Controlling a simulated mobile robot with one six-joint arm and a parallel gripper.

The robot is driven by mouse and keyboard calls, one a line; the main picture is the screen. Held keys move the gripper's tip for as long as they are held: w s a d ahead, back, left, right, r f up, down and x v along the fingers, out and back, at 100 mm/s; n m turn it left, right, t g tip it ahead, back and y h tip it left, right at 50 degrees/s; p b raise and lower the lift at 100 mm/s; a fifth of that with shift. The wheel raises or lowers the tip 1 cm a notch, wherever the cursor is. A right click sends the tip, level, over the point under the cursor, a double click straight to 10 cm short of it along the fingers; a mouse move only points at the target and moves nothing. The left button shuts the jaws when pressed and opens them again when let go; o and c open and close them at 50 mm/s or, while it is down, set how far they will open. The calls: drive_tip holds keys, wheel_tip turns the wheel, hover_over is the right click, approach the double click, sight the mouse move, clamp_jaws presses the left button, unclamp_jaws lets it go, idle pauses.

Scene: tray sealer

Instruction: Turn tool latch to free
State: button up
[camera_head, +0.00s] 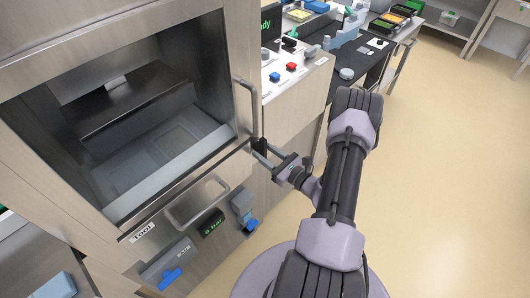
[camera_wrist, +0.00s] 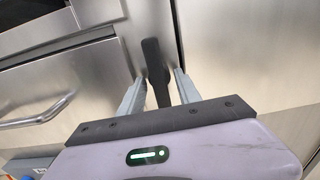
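The tool latch is a dark, narrow lever (camera_wrist: 156,72) on the steel front, upright with a slight tilt in the wrist view. In the head view a small dark part of it (camera_head: 262,145) shows at the right end of the tool drawer front (camera_head: 150,222), which is labelled "Tool". My gripper (camera_head: 264,153) reaches the latch from the right. In the wrist view my gripper (camera_wrist: 158,85) is open, with one finger on each side of the lever and narrow gaps showing. The fingertips' exact depth along the lever is hard to tell.
Above the drawer is the open sealer chamber (camera_head: 165,150) with a vertical bar handle (camera_head: 246,105) close to my gripper. The drawer handle (camera_head: 197,203), a "6 bar" display (camera_head: 211,223) and blue valves (camera_head: 169,279) lie to the lower left. Floor at right is clear.

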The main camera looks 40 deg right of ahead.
drive_tip(key=s+d+p, duration=0.1)
drive_tip(key=s+p, duration=0.3)
drive_tip(key=s, duration=1.3)
drive_tip(key=shift+s+d, duration=0.15)
drive_tip(key=shift+s, duration=0.05)
drive_tip(key=w+a+r+n+g+y, duration=0.4)
drive_tip(key=a+r+n+g+y, duration=0.15)
drive_tip(key=a+r+n, duration=0.35)
drive_tip(key=w+a+r+n+g+y, duration=0.4)
drive_tip(key=a+r+n+g, duration=0.35)
drive_tip(key=a+r, duration=0.2)
drive_tip(key=s+a+r+n+h, duration=0.4)
drive_tip(key=a+r+n, duration=0.2)
drive_tip(key=r+n, duration=0.1)
drive_tip(key=s+a+r+n+h, duration=0.4)
drive_tip(key=a+r+n, duration=0.3)
drive_tip(key=shift+a+r+t+h, duration=0.3)
drive_tip(key=shift+r+t+h, duration=0.05)
drive_tip(key=shift+t, duration=0.05)
